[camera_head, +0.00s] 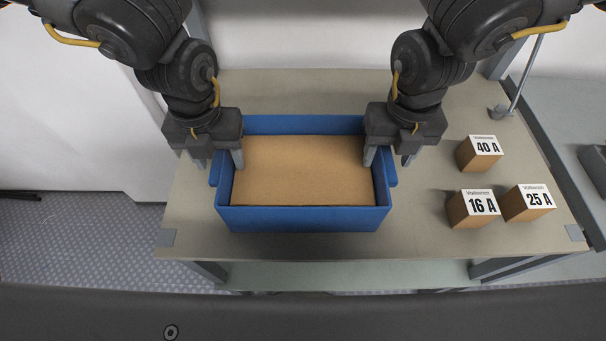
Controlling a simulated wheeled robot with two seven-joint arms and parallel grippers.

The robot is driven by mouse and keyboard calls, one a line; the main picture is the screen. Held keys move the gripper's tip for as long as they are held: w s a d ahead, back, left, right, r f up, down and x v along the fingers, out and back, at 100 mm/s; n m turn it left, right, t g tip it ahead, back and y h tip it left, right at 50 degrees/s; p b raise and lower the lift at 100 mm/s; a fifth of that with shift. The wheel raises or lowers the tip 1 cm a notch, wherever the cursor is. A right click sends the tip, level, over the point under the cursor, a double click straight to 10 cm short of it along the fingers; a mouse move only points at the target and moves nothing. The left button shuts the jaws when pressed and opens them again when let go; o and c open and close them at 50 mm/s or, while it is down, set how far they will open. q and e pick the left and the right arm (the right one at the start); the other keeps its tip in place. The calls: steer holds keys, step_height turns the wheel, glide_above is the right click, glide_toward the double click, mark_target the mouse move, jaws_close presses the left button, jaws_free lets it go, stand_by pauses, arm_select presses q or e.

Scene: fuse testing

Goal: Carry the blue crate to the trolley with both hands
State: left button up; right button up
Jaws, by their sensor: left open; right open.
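The blue crate (305,219) sits upright on the table, with a flat brown cardboard-like surface inside it. My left gripper (219,160) is open at the crate's left side wall, one finger inside the wall and one outside. My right gripper (387,158) is open at the crate's right side wall, one finger on the inner side and one outside. Whether the fingers touch the crate I cannot tell. No trolley can be clearly identified in this view.
The table (420,225) has bare room in front of and behind the crate. Three small brown boxes, labelled 40 A (479,155), 16 A (471,210) and 25 A (527,204), stand to the right. A grey surface (560,95) with a thin rod lies beyond the table's right edge.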

arm_select(q)
steer(key=shift+f, duration=0.4)
arm_select(e)
steer(key=shift+f, duration=0.4)
arm_select(q)
jaws_close()
arm_select(e)
jaws_close()
arm_select(q)
steer(key=shift+r, duration=0.1)
stand_by(0.5)
